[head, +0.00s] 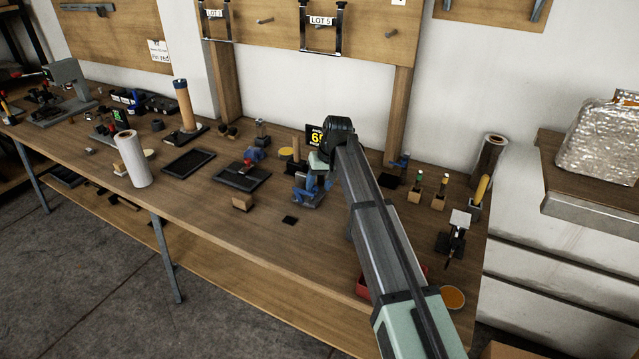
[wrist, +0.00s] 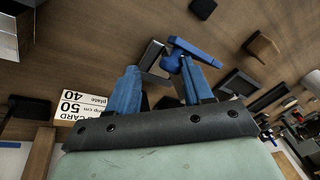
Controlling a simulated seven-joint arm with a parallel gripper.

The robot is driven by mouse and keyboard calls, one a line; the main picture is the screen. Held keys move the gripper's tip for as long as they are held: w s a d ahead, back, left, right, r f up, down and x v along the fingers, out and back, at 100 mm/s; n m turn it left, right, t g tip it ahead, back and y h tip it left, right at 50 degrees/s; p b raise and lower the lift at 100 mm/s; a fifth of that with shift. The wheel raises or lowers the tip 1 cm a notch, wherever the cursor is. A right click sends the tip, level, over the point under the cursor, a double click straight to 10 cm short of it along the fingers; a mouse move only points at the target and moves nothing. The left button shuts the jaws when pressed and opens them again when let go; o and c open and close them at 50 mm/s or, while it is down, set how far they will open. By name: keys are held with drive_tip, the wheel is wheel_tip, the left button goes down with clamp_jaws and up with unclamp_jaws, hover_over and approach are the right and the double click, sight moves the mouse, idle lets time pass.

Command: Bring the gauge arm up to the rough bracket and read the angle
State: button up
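My gripper (wrist: 160,72) shows in the wrist view with its two blue fingers spread apart. A blue bar (wrist: 193,50), perhaps the gauge arm, lies just beyond the right fingertip; I cannot tell whether they touch. A grey metal piece (wrist: 151,54), perhaps the rough bracket, shows beyond and between the fingers. In the head view my gripper is low over the middle of the bench, where blue parts (head: 309,190) cluster; finger and gauge are hard to separate there. A dark display (head: 316,137) with yellow digits stands behind, partly hidden by my arm.
A dark plate with a blue and red fixture (head: 242,175) stands left of my gripper. A wooden block (head: 242,202) and a small black pad (head: 290,220) lie in front. A printed card (wrist: 85,106) is near my left finger.

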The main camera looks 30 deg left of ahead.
drive_tip(key=v, duration=1.3)
drive_tip(key=shift+d+r, duration=0.2)
drive_tip(key=shift+r, duration=0.15)
